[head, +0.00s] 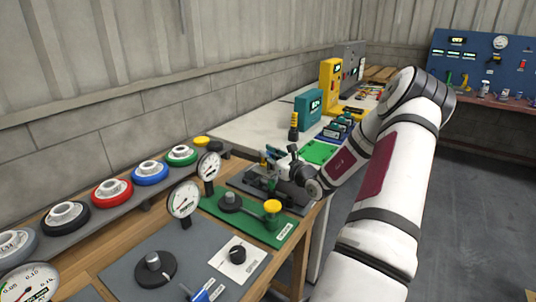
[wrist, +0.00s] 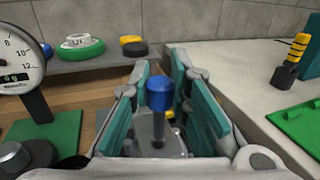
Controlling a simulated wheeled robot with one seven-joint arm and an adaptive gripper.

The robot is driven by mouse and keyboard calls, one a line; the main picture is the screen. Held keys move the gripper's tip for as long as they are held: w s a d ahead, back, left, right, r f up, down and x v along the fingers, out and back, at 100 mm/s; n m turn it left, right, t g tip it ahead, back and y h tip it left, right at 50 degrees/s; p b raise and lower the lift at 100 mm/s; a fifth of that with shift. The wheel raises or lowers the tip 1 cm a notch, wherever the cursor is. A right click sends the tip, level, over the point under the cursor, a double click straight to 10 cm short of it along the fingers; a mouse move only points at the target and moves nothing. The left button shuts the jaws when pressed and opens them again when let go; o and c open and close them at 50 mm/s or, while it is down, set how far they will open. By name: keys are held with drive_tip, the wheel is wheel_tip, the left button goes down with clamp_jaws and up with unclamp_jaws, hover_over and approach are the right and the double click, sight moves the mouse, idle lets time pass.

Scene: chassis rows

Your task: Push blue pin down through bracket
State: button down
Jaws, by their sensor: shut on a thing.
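The blue pin (wrist: 160,95) stands upright between the teal finger pads of my gripper (wrist: 161,82) in the wrist view, blue head up and grey shank below. My gripper is shut on it. The shank runs down to a grey bracket (wrist: 150,128), partly hidden by my fingers. How deep the pin sits cannot be told. In the head view my gripper (head: 271,160) is low over a dark grey base plate (head: 293,207) on the bench; the pin cannot be made out there.
A green plate (head: 255,228) with a yellow knob and dial gauges (head: 184,199) stand close in front. Coloured ring wheels (head: 150,172) line the wall ledge. A white table (head: 250,125) behind carries a teal meter (head: 308,109) and a yellow-and-black handle (wrist: 290,62).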

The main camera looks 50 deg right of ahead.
drive_tip(key=shift+f+b, duration=0.85)
drive_tip(key=shift+f, duration=0.65)
idle(0.6)
drive_tip(key=c, duration=1.4)
unclamp_jaws()
drive_tip(key=shift+c, duration=0.2)
drive_tip(key=shift+f, duration=0.1)
drive_tip(key=v, duration=1.2)
